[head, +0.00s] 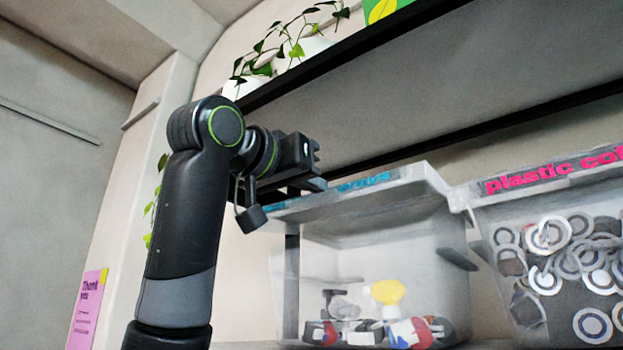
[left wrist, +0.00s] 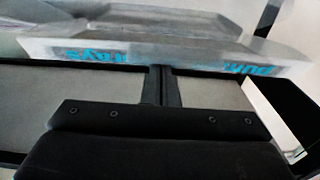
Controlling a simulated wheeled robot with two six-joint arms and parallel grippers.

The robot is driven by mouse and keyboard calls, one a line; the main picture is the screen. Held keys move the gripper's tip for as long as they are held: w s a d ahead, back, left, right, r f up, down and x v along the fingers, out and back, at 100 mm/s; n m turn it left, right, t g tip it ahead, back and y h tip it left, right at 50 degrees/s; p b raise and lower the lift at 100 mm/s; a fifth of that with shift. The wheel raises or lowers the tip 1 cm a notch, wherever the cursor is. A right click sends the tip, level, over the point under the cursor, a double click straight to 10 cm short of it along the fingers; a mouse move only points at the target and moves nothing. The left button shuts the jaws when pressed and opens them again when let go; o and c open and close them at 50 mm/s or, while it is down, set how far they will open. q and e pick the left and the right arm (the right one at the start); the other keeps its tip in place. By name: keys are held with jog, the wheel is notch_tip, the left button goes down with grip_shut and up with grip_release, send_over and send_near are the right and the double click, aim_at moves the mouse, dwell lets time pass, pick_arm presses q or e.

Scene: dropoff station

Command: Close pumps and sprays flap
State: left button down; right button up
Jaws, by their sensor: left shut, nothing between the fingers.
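The pumps and sprays bin (head: 375,240) is a translucent grey box at the lower centre of the head view, with bottles and a yellow spray head inside. Its flap (head: 345,200) is at the top front, with blue lettering partly hidden by my gripper; whether it is fully closed is unclear. My left gripper (head: 316,184) is shut and empty at the flap's upper left edge. In the left wrist view, the shut fingers (left wrist: 161,72) reach the lettered edge of the flap (left wrist: 200,72) and cover its middle; contact cannot be told. My right gripper is out of view.
A plastic coffee bin (head: 560,180) with pink lettering and several round lids stands close on the right. A dark-edged shelf (head: 430,150) runs above the bins, with potted plants (head: 300,50) on top. A pink sign (head: 88,308) is at lower left.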

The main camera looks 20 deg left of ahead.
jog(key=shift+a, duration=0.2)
